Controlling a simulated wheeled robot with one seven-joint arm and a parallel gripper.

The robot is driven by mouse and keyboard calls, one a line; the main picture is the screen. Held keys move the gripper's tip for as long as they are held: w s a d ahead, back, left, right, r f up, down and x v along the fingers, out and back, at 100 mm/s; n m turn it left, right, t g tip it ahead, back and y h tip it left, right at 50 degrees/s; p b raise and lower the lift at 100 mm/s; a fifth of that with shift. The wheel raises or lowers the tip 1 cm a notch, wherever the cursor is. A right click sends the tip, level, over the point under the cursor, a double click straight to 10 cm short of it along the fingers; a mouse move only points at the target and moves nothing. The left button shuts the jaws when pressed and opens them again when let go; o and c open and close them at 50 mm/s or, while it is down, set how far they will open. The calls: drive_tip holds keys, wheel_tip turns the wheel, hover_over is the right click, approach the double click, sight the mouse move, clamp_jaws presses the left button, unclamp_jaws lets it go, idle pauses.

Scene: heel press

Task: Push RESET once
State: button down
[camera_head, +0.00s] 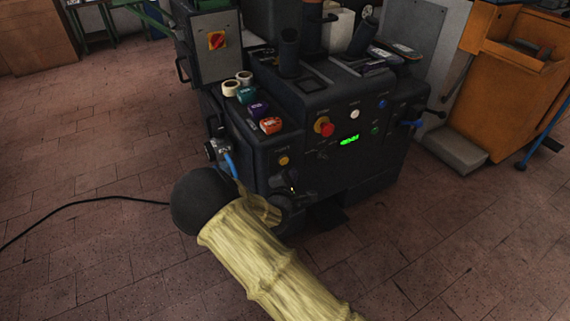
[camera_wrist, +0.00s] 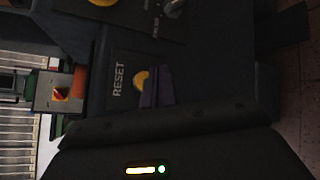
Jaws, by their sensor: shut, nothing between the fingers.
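The RESET button is a round yellow button (camera_wrist: 141,81) in the wrist view, beside the white word RESET, which reads sideways on the dark panel. In the head view it appears as the small yellow button (camera_head: 284,160) on the left of the machine's front. My gripper (camera_wrist: 157,88) is shut and empty. Its dark fingertips overlap part of the button in the wrist view. I cannot tell whether they touch it. In the head view my sleeved arm reaches up from below to just under the button.
The dark machine (camera_head: 345,95) also carries a red emergency knob (camera_head: 324,126), a green display (camera_head: 349,140) and a white button (camera_head: 354,114). Several small boxes and tape rolls (camera_head: 230,88) lie on its left top.

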sight(288, 161)
drive_tip(key=shift+w+a+p, duration=0.2)
drive_tip(key=shift+w+a, duration=0.2)
drive_tip(key=shift+w, duration=0.2)
drive_tip(key=shift+w+a+p, duration=0.15)
drive_tip(key=shift+w+a, duration=0.2)
drive_tip(key=shift+w, duration=0.2)
idle(1.2)
drive_tip(key=shift+w+a+p, duration=0.25)
drive_tip(key=shift+w+p, duration=0.05)
drive_tip(key=shift+p, duration=0.1)
drive_tip(key=shift+w+a, duration=0.3)
drive_tip(key=shift+w, duration=0.1)
idle(0.8)
drive_tip(key=shift+s+d+p, duration=0.5)
drive_tip(key=shift+s+p, duration=0.2)
drive_tip(key=shift+s, duration=0.05)
drive_tip(key=shift+s+d, duration=0.1)
drive_tip(key=shift+s+d+p, duration=0.55)
drive_tip(key=shift+s+d, duration=0.15)
drive_tip(key=shift+s, duration=0.3)
drive_tip(key=shift+s+d+p, duration=0.5)
drive_tip(key=shift+s+d, duration=0.15)
drive_tip(key=shift+s, duration=0.35)
